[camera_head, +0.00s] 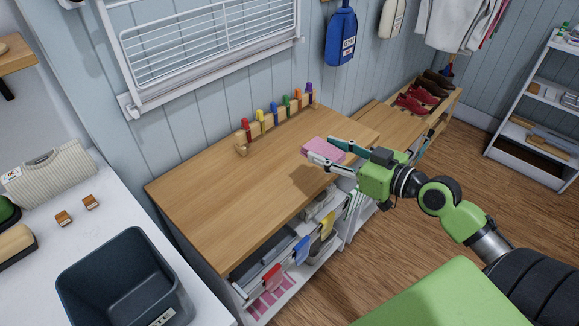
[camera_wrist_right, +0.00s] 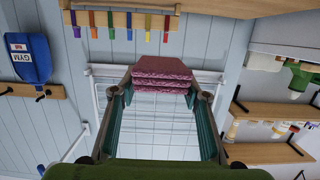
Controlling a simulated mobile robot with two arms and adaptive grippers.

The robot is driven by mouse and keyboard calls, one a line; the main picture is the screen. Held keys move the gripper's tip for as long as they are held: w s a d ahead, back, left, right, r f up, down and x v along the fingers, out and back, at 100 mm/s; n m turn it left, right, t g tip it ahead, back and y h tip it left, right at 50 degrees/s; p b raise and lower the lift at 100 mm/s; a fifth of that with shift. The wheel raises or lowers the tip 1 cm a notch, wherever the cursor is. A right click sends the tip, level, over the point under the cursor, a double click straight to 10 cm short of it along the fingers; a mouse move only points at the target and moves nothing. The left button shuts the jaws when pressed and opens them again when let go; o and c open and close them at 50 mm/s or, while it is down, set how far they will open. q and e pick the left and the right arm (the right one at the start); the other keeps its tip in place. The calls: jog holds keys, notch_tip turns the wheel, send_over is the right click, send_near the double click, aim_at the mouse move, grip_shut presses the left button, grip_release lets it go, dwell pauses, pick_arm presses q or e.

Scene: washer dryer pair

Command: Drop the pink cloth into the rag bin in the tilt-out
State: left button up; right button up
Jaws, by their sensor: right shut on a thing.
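The pink cloth (camera_head: 322,149) is a folded stack held above the wooden counter (camera_head: 215,205), near its right end. My right gripper (camera_head: 326,160) is shut on it. In the right wrist view the folded pink cloth (camera_wrist_right: 161,75) sits between the two fingertips. A shadow lies on the counter below. Under the counter, an open front (camera_head: 283,288) shows folded items with red, blue and yellow tags. I cannot tell which part is the tilt-out or the rag bin. My left gripper is not in view.
A dark bin (camera_head: 128,268) with a label stands on the white surface (camera_head: 40,285) at left. A peg rack (camera_head: 268,124) with several coloured pegs stands at the counter's back edge. A shoe bench (camera_head: 430,108) is at the right. The counter's middle is clear.

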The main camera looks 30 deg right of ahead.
jog(key=f+p+x, duration=0.1)
jog(key=x, duration=0.6)
send_over(291, 171)
jog(key=f, duration=0.5)
jog(key=shift+s+d+f, duration=0.15)
jog(key=shift+s+f, duration=0.15)
jog(key=shift+s, duration=0.05)
jog(key=shift+w+f, duration=0.35)
jog(key=shift+f, duration=0.1)
pick_arm(q)
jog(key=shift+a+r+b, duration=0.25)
jog(key=shift+b, duration=0.2)
pick_arm(e)
jog(key=shift+f, duration=1.65)
jog(key=shift+f, duration=0.15)
jog(key=o, duration=1.1)
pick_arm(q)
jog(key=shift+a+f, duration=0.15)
